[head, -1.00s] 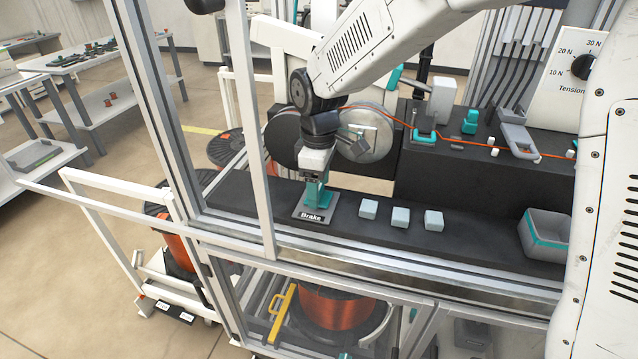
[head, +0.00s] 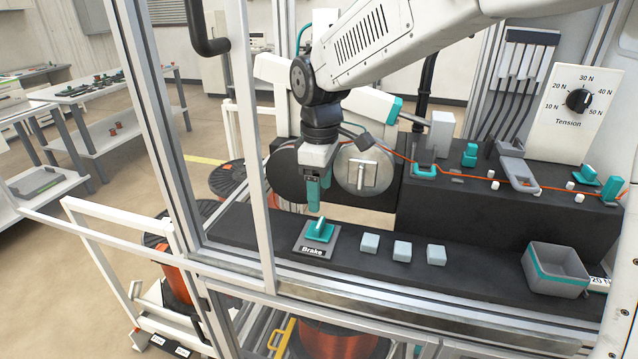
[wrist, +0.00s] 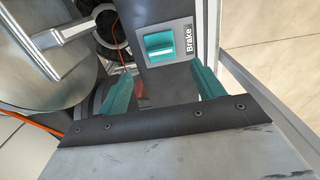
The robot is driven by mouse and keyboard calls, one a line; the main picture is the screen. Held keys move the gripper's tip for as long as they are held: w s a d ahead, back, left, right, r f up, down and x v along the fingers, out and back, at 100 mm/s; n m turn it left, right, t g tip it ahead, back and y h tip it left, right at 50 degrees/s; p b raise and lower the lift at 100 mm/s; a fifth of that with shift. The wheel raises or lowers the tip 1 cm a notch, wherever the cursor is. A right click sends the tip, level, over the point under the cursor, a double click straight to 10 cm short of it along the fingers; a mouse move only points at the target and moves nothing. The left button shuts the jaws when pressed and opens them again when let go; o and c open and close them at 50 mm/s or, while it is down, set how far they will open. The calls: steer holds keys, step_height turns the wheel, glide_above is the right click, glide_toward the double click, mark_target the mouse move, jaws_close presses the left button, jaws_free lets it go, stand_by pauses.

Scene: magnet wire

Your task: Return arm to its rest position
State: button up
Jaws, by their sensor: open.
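My gripper (head: 319,194) points down above the teal brake lever (head: 320,230), with a gap between its teal fingers and the lever. In the wrist view my gripper (wrist: 160,85) has its two fingers spread apart with nothing between them. The brake lever (wrist: 160,46) shows beyond the fingers on its grey plate labelled Brake (wrist: 188,38). In the head view this plate (head: 311,251) lies at the left part of the dark bench.
Several pale blocks (head: 402,251) sit right of the brake plate, then a grey bin (head: 556,270). A metal disc (head: 364,170) stands behind my gripper. An orange wire (head: 450,175) runs right along the raised bench. A white frame post (head: 255,150) stands close on the left.

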steer(key=s+d+r+m, duration=0.2)
steer(key=s+d+m, duration=0.5)
steer(key=s+d, duration=0.4)
steer(key=s+d+r+m+t, duration=0.1)
steer(key=s+d+r+m, duration=0.1)
steer(key=s+d+m, duration=0.5)
steer(key=s+d, duration=0.5)
steer(key=s, duration=0.4)
steer(key=shift+s, duration=0.2)
